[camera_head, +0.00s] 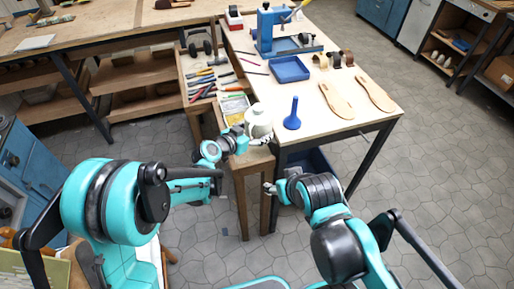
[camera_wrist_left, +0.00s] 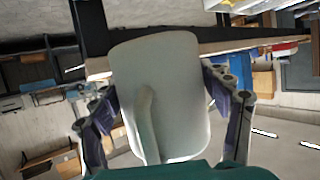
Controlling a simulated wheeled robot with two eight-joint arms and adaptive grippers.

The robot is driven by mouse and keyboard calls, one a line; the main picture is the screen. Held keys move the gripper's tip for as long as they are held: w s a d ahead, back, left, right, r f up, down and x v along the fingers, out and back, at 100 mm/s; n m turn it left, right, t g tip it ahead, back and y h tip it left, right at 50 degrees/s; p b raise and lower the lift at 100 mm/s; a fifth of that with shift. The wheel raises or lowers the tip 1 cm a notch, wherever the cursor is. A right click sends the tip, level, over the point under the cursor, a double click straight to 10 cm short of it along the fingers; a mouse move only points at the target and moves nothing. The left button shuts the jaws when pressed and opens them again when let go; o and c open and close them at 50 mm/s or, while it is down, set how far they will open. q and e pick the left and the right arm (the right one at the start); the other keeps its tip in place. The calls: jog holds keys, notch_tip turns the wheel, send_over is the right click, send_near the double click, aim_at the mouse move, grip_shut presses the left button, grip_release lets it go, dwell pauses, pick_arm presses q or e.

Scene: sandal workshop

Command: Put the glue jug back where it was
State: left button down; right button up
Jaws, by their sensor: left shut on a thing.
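The glue jug (camera_head: 258,118) is a pale, whitish container at the near left corner of the workbench, above a small wooden stand (camera_head: 250,160). My left gripper (camera_head: 255,138) is shut on it. In the left wrist view the jug (camera_wrist_left: 178,75) fills the middle, with its handle toward the camera and a finger on each side. I cannot tell whether its base touches the stand. My right gripper (camera_head: 269,187) is in front of the stand, apart from the jug; its fingers are too small to read.
The workbench (camera_head: 350,123) holds a blue funnel-like tool (camera_head: 292,115), a blue tray (camera_head: 289,69), sandal soles (camera_head: 337,100) and a blue press (camera_head: 267,35). Hand tools (camera_head: 201,80) lie left of it. Open floor (camera_head: 430,190) is at the right.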

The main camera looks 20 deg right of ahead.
pick_arm(q)
notch_tip(320, 180, down, 6)
jog(key=shift+f+b, duration=0.1)
jog(key=shift+b, duration=0.95)
jog(key=shift+f+b, duration=0.5)
jog(key=shift+b, duration=0.1)
jog(key=shift+c, duration=0.3)
grip_release()
